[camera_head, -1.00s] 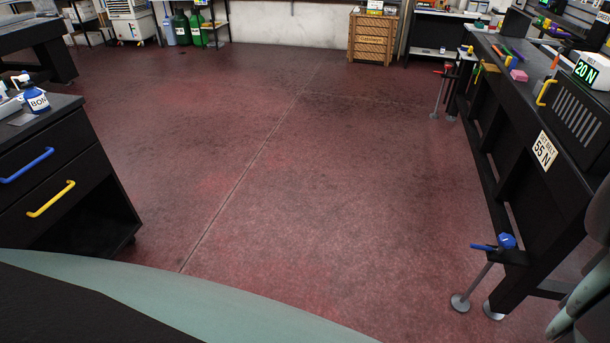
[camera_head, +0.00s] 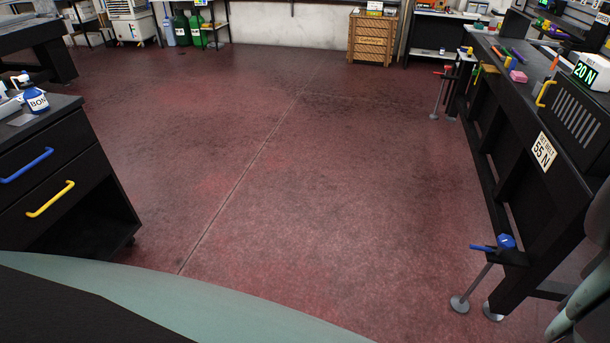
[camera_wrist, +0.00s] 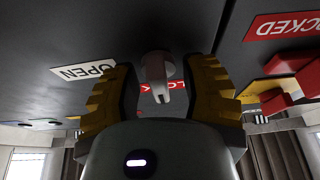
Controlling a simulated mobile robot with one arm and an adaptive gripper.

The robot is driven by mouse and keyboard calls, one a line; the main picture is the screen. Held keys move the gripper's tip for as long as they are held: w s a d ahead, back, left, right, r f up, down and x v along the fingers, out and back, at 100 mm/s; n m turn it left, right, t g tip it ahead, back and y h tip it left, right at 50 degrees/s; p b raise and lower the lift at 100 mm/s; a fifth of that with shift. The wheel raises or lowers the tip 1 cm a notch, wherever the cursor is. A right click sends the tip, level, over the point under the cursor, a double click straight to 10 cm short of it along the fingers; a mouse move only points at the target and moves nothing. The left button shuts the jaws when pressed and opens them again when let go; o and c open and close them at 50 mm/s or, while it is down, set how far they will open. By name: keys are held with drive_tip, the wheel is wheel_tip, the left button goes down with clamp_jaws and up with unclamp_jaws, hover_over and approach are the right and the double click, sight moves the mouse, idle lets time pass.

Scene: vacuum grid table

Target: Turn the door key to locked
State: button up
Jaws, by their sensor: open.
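The door key (camera_wrist: 160,72) is a light grey knob with a short pointed bow on a dark panel, seen in the wrist view. My gripper (camera_wrist: 168,84) is open, with its two ridged yellow-and-black fingers on either side of the key. I cannot tell whether either finger touches it. A white "OPEN" label (camera_wrist: 83,71) lies left of the key. A red label (camera_wrist: 182,86), partly hidden behind the key and right finger, shows part of its lettering. The key and gripper are not visible in the head view.
A larger red label reading "...OCKED" (camera_wrist: 285,25) and red blocks (camera_wrist: 285,100) are right of my gripper. In the head view, a dark bench (camera_head: 545,190) with a "55 N" sign stands right and a drawer cabinet (camera_head: 70,170) left. The floor between is clear.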

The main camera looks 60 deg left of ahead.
drive_tip(key=shift+s+a+f, duration=0.1)
drive_tip(key=shift+a, duration=0.05)
drive_tip(key=v, duration=1.1)
drive_tip(key=shift+s+a, duration=0.2)
drive_tip(key=shift+s, duration=0.05)
drive_tip(key=shift+f, duration=0.15)
